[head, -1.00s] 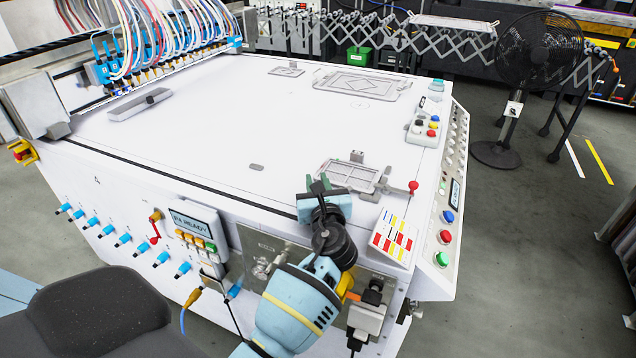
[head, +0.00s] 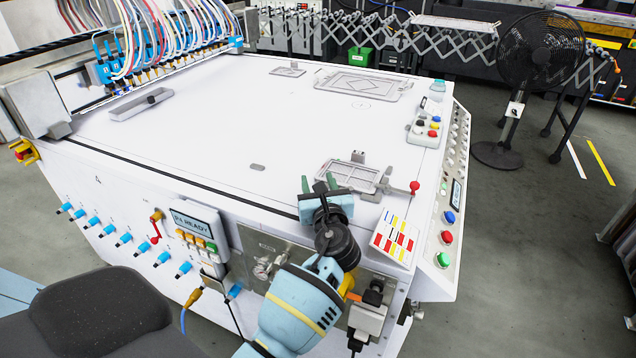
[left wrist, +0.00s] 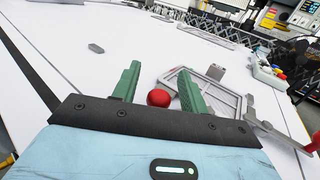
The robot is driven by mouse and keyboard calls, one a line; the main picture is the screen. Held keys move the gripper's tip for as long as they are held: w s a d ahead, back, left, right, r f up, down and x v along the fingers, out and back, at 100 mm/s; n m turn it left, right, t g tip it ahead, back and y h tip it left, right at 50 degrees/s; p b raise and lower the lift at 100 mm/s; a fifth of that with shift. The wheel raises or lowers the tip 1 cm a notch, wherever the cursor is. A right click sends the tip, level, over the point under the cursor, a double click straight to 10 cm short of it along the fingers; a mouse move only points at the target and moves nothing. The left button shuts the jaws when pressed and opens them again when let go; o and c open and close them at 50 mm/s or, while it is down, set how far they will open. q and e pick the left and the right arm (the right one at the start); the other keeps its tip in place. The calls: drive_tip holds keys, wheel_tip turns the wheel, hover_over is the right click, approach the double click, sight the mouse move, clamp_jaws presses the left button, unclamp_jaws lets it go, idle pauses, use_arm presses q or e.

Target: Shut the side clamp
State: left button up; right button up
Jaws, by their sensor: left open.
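A grey rectangular frame fixture (head: 348,176) lies on the white machine top near its front right. A lever with a red knob (head: 414,187) sticks out from its right side; this also shows at the right edge of the left wrist view (left wrist: 312,147). A grey block (head: 357,157) stands at the fixture's back edge. My left gripper (head: 318,184) is open at the fixture's near left corner, green fingers apart. In the left wrist view a second red ball knob (left wrist: 158,98) shows between the fingers, without visible contact. What it is fixed to is hidden. My right gripper is out of view.
A control box with coloured buttons (head: 425,128) stands behind and to the right. A colour chart (head: 396,236) lies at the front right corner. A grey tray (head: 140,104) sits at the left. The middle of the white top (head: 230,140) is mostly clear.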

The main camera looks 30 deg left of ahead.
use_arm(q)
drive_tip(key=shift+v, duration=3.85)
